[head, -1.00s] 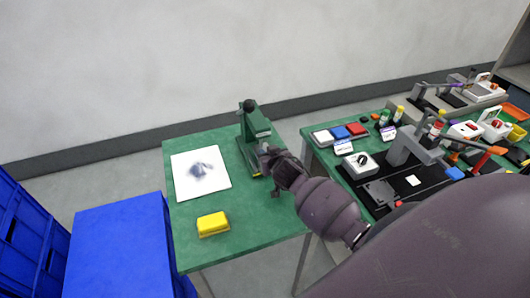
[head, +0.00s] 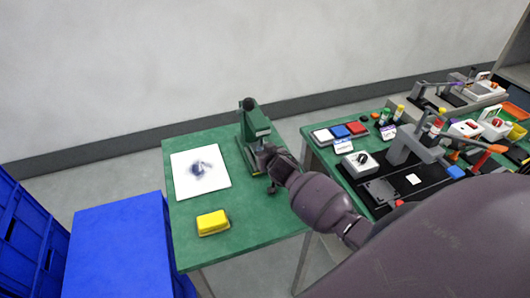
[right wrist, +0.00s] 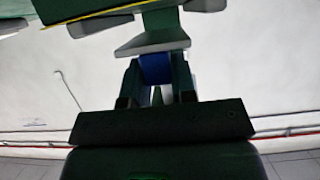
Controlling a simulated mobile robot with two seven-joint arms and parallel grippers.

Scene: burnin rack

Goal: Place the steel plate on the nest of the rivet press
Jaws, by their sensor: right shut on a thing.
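The green rivet press (head: 255,122) stands upright at the back right of the small green table. My right gripper (head: 266,156) is at the front of the press, low near its base, and partly covers it. In the right wrist view its fingers (right wrist: 156,88) are shut, with a flat grey piece (right wrist: 152,42), seemingly the steel plate, at their tips and a blue part (right wrist: 155,68) between them. Green and grey parts, seemingly of the press, lie just beyond. The nest cannot be made out, nor whether the plate touches it. My left gripper is out of view.
A white sheet (head: 182,182) with a dark smudge and a yellow block (head: 212,222) lie on the small table (head: 245,235). Blue crates (head: 125,240) stand at left. A second green bench (head: 335,170) at right is crowded with fixtures and small parts.

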